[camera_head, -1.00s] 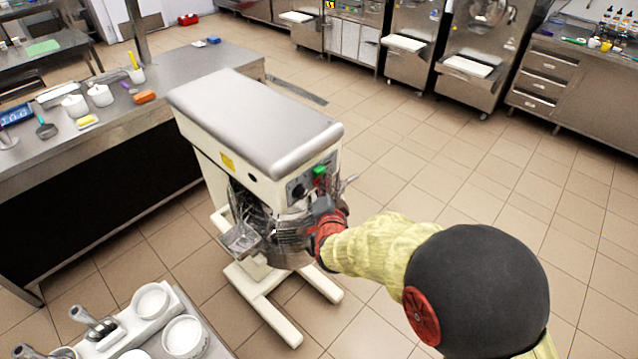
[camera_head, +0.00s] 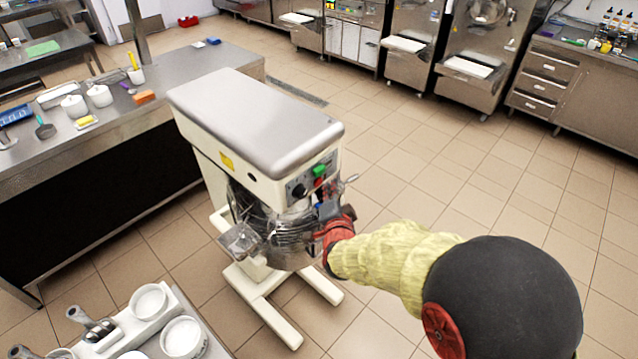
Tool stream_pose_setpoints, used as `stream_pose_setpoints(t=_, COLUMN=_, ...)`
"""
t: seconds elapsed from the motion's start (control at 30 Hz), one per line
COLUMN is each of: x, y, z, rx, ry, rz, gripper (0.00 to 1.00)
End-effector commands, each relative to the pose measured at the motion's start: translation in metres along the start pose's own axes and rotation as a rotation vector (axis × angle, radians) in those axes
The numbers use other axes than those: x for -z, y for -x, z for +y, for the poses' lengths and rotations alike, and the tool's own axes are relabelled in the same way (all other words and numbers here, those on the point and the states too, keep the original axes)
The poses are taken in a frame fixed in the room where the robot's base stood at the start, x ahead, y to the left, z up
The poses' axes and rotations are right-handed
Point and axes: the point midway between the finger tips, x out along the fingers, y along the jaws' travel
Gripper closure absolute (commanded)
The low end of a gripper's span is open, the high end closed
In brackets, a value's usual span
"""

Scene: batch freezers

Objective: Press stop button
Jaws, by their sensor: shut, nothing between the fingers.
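The planetary mixer (camera_head: 255,120) stands in the middle, white with a grey metal top. Its front panel carries a bright green button (camera_head: 319,170) and a dark round knob (camera_head: 299,191). A stop button cannot be made out clearly; the panel just below the green button is small and crowded by my gripper. My gripper (camera_head: 325,209) is shut and empty, in front of the mixer's face, below and slightly right of the green button. Its tips are small and dark against the wire guard, so whether they touch the mixer cannot be told.
The mixer's wire bowl guard (camera_head: 285,232) and a side lever (camera_head: 350,179) are close to my gripper. A steel counter (camera_head: 180,75) stands left of the mixer. A white tray with containers (camera_head: 150,325) is at the lower left. The tiled floor to the right is open.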

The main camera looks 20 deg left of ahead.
Motion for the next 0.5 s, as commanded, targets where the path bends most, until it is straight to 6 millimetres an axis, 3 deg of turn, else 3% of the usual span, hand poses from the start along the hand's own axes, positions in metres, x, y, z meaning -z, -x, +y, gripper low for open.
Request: stream_pose_setpoints(t=0.5, x=0.022, y=0.03, z=0.023, rx=-0.001, ry=0.0, rz=0.001, gripper=1.0)
